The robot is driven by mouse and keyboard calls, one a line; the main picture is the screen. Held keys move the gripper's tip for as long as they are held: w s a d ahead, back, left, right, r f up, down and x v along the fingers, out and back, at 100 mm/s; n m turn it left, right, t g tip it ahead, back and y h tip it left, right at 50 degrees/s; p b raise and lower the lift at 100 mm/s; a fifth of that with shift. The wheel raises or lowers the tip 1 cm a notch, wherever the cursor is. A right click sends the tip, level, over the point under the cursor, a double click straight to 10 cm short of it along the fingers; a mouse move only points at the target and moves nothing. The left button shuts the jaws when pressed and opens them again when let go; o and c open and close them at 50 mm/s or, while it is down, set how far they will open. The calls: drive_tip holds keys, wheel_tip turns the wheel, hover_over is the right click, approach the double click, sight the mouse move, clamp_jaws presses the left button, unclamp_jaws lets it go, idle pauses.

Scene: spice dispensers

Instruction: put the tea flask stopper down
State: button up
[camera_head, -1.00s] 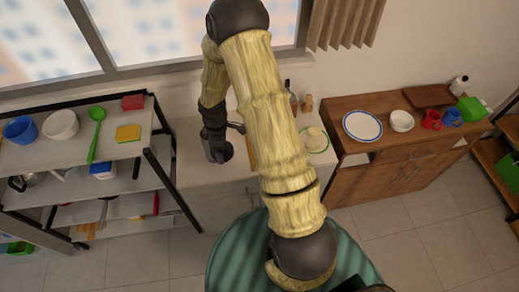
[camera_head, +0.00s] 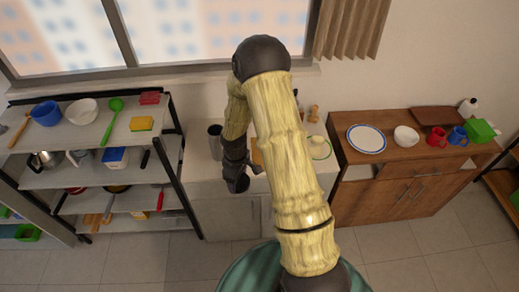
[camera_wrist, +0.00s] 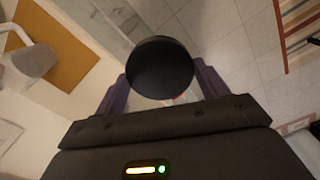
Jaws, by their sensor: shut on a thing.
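The tea flask stopper (camera_wrist: 160,66) is a round black piece in the wrist view. My gripper (camera_wrist: 160,78) is shut on it, with a finger on each side. In the head view the dark end of my arm hangs by the front edge of the white counter (camera_head: 205,180), and I cannot make out the stopper there. A dark grey upright cylinder (camera_head: 215,139) stands at the counter's left end; I cannot tell whether it is the flask.
A brown board (camera_wrist: 65,50) lies on the counter, partly hidden by my arm in the head view. A green-rimmed dish (camera_head: 320,148) sits at the counter's right. A loaded shelf rack (camera_head: 75,135) stands left, a wooden cabinet (camera_head: 385,170) right. The counter's front left is bare.

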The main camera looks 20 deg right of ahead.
wheel_tip(320, 180, down, 15)
drive_tip(key=m+b, duration=0.9)
drive_tip(key=b, duration=0.1)
drive_tip(key=shift+s, duration=0.45)
